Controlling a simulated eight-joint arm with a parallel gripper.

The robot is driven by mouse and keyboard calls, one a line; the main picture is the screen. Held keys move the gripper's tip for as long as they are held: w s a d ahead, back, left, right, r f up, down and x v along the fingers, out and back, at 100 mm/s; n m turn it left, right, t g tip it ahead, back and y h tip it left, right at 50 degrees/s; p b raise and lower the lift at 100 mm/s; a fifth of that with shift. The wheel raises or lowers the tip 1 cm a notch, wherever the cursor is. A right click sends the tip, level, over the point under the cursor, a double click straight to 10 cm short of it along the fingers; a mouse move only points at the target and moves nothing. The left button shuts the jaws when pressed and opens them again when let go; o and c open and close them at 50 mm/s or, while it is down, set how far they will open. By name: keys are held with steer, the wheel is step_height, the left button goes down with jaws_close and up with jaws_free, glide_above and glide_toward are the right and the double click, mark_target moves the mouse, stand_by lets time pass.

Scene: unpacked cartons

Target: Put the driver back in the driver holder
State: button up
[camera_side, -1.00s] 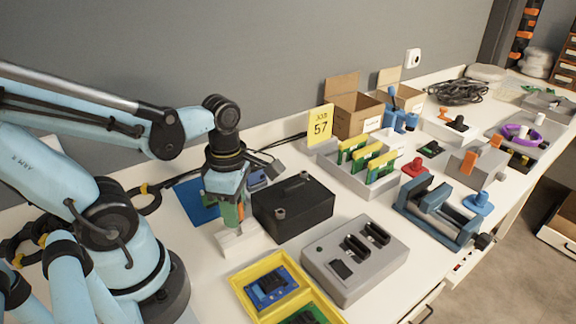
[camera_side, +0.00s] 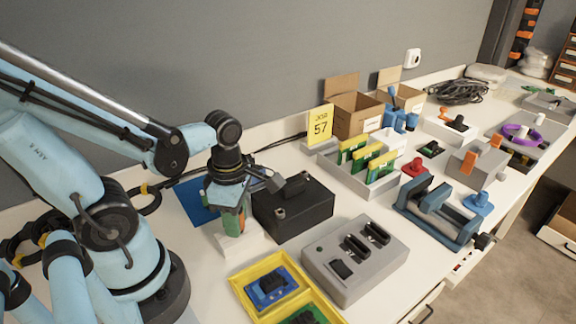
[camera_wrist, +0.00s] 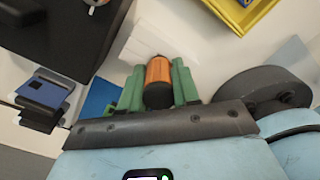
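The driver (camera_wrist: 158,72) shows an orange and black handle in the wrist view. It sits between the green fingers of my gripper (camera_wrist: 158,90), which look closed against its sides. In the side view my gripper (camera_side: 234,222) points down, with a bit of orange beside the green fingers. A white block (camera_side: 226,245), seemingly the driver holder, stands directly beneath the fingers. The driver's lower end is hidden, so I cannot tell whether it is inside the block.
A black box (camera_side: 300,212) stands close to the right of my gripper. A blue mat (camera_side: 194,200) lies behind it. A yellow tray (camera_side: 246,306) and a grey slotted unit (camera_side: 352,284) are in front. A grey rack of green-yellow boards (camera_side: 350,172) is farther right.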

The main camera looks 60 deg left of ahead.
steer(key=o, duration=0.5)
steer(key=shift+r, duration=0.15)
steer(key=shift+r, duration=5.95)
steer(key=shift+w+d+f+m+t, duration=0.15)
steer(key=shift+w+m, duration=0.1)
steer(key=shift+m, duration=0.35)
steer(key=shift+w+a+f+m+t, duration=0.1)
steer(key=shift+w+f+m+t, duration=0.1)
steer(key=shift+m, duration=0.4)
steer(key=w+m+t, duration=0.2)
steer(key=m, duration=0.6)
steer(key=w+d+f+m+t, duration=0.1)
steer(key=w+m+t, duration=0.1)
steer(key=m, duration=0.6)
steer(key=w+d+m+t, duration=0.1)
steer(key=w+m, duration=0.3)
steer(key=m, duration=0.4)
steer(key=shift+f+m+t, duration=0.3)
steer(key=shift+f+t, duration=0.05)
steer(key=shift+t, duration=0.4)
